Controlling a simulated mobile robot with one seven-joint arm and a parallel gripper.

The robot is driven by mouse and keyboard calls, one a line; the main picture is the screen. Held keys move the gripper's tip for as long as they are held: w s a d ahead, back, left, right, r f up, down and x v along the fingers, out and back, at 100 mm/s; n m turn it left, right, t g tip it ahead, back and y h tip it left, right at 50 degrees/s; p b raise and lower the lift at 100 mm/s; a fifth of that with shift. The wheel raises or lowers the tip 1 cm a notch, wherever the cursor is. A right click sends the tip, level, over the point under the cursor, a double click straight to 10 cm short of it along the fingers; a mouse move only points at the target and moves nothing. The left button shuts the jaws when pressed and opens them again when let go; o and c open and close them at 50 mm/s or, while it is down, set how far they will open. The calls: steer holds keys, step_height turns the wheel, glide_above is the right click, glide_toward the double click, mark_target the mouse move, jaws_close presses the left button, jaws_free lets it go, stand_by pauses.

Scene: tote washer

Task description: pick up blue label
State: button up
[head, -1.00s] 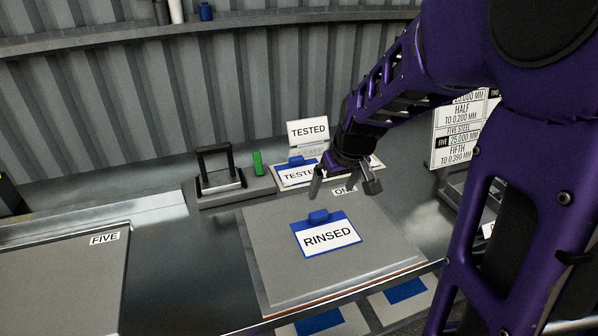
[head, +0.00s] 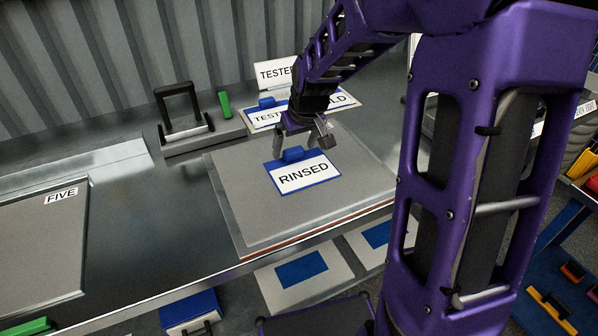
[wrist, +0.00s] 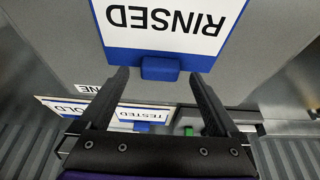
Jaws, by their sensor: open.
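The blue label (head: 302,174) is a blue-bordered card with a white face reading RINSED and a blue tab at its far edge. It lies on the grey board on the bench in the head view. In the wrist view the label (wrist: 165,28) appears upside down at the top, with its blue tab (wrist: 160,68) just beyond and between the fingertips. My gripper (head: 303,144) is open and empty, just behind the tab and above the board. The gripper (wrist: 162,75) also shows in the wrist view with its two dark fingers spread. I cannot tell whether a finger touches the tab.
Blue-edged cards reading TESTED and, partly hidden, HOLD lie on a rack (head: 265,118) behind the board (head: 240,215). A black-handled block (head: 187,125) and a green piece (head: 224,104) stand left of it. A panel marked FIVE (head: 40,240) lies at left. Bare bench lies between.

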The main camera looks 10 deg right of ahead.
steer(key=shift+b+x, duration=0.3)
steer(key=shift+x, duration=0.5)
steer(key=shift+r, duration=0.1)
steer(key=c, duration=1.5)
